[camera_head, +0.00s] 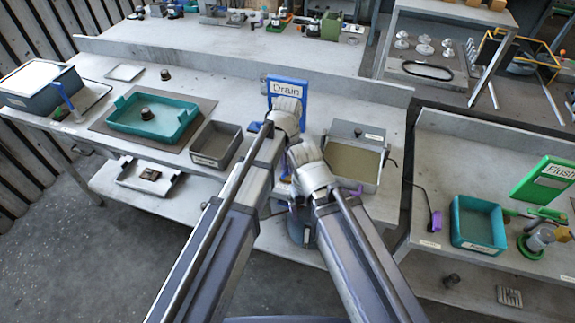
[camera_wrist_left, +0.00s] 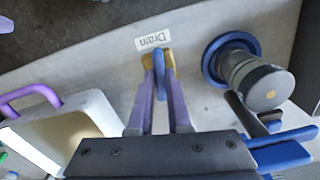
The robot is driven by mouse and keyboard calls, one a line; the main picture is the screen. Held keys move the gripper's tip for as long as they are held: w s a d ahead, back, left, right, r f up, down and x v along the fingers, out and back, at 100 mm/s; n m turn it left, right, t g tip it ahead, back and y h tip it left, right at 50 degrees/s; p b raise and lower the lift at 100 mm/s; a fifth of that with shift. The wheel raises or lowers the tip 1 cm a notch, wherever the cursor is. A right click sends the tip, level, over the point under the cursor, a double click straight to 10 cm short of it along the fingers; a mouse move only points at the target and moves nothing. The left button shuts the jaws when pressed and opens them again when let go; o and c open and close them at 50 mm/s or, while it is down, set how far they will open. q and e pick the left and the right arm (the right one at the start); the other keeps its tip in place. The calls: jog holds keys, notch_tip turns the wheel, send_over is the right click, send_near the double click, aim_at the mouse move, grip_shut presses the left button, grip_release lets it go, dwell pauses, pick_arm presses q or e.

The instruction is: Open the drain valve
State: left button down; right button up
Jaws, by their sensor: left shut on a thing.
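The blue Drain sign (camera_head: 287,91) stands upright at the back of the middle bench. In the head view my left wrist hides the handle and the fingers. My right arm ends just right of it; its fingers are hidden.
A grey cylindrical fitting with a blue ring (camera_wrist_left: 213,62) stands close to the left fingers. An open bin (camera_head: 352,164) is to the right. A grey bin (camera_head: 218,145) and teal tray (camera_head: 153,118) are to the left. The Flush sign (camera_head: 545,180) stands on the right bench.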

dwell(0.4)
pick_arm(q)
jog(key=c, duration=0.9)
grip_release()
jog(key=shift+o, duration=0.2)
notch_tip(320, 180, up, 8)
jog(key=p, duration=0.8)
jog(key=shift+f, duration=0.1)
